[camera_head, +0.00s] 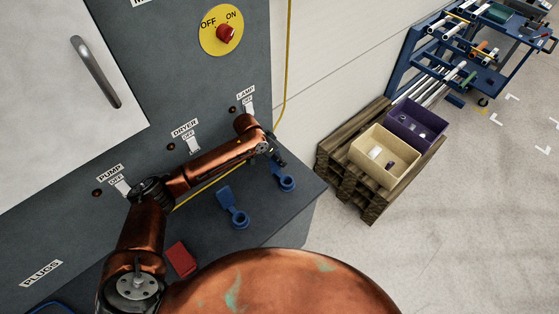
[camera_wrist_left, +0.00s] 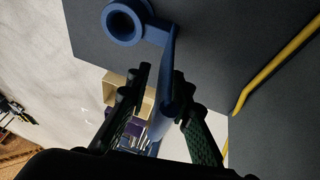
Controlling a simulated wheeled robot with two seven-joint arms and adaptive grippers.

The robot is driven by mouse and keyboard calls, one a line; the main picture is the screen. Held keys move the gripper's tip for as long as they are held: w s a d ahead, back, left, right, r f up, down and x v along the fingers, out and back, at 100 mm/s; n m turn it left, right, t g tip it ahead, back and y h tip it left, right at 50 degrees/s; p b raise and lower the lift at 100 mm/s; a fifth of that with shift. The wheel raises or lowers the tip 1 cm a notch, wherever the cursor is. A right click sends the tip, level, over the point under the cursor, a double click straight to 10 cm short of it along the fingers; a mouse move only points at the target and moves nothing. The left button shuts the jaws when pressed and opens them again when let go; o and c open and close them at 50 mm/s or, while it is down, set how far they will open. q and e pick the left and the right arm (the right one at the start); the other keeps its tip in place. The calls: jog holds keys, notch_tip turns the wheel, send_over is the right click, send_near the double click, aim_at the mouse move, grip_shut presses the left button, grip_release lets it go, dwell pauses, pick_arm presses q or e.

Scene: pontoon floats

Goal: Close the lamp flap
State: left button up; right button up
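The lamp socket (camera_head: 287,184) is a blue ring on the grey ledge below the LAMP label (camera_head: 246,92). Its blue flap stands open; in the head view it is mostly hidden by my gripper. In the left wrist view the socket ring (camera_wrist_left: 124,21) is at the top and the flap (camera_wrist_left: 168,105) reaches down from its hinge, between my fingers. My left gripper (camera_head: 277,158) is at the flap, and its fingers (camera_wrist_left: 164,76) are open around it. A gap shows between the flap and the left-hand finger; the flap is close to the other finger, contact unclear. My right gripper is not seen.
A second blue socket (camera_head: 240,220) with its flap raised is left of the lamp socket. A red piece (camera_head: 181,259) is on the ledge. A pallet (camera_head: 345,187) with beige and purple bins stands right.

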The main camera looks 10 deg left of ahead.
pick_arm(q)
jog(key=shift+d+f, duration=0.1)
jog(key=shift+f, duration=0.3)
jog(key=shift+c, duration=0.3)
grip_shut()
jog(key=shift+w, duration=0.1)
